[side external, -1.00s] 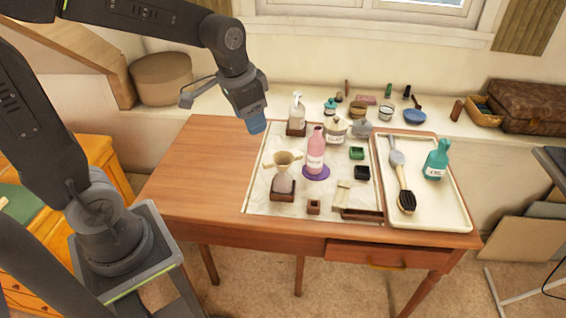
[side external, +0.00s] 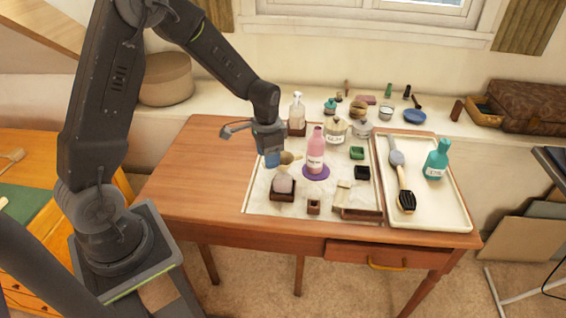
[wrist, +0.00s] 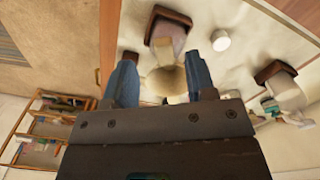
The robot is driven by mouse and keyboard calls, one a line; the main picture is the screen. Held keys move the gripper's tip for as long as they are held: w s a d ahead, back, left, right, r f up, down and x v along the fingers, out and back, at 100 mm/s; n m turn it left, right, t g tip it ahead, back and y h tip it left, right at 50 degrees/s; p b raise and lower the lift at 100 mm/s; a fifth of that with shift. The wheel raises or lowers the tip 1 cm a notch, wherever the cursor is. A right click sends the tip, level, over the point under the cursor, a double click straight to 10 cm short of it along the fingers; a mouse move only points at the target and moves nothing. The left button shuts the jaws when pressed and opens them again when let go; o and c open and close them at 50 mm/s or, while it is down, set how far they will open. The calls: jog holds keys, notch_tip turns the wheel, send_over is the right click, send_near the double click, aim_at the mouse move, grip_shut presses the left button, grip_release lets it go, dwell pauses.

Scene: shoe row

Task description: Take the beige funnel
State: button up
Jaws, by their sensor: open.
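The beige funnel (side external: 288,157) stands on the left part of the pale mat (side external: 256,203), behind a whitish rounded object (side external: 283,183) in a brown block. In the side view its left part is hidden by my gripper (side external: 272,160), which is at its left side. In the wrist view the funnel (wrist: 167,82) shows between the two blue fingers of my gripper (wrist: 161,75). The fingers are open, with a gap on each side. I cannot tell how deep the fingers reach around it.
A pink bottle (side external: 316,150) on a purple disc stands close to the right of the funnel. A pump bottle (side external: 297,110) stands behind. A cream tray (side external: 440,213) holds a brush and a teal bottle (side external: 436,160). The wooden table (side external: 190,180) is bare at left.

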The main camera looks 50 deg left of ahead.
notch_tip(320, 180, down, 6)
jog(key=shift+a, duration=0.3)
jog(key=shift+s, duration=0.1)
jog(key=shift+c, duration=0.2)
grip_shut()
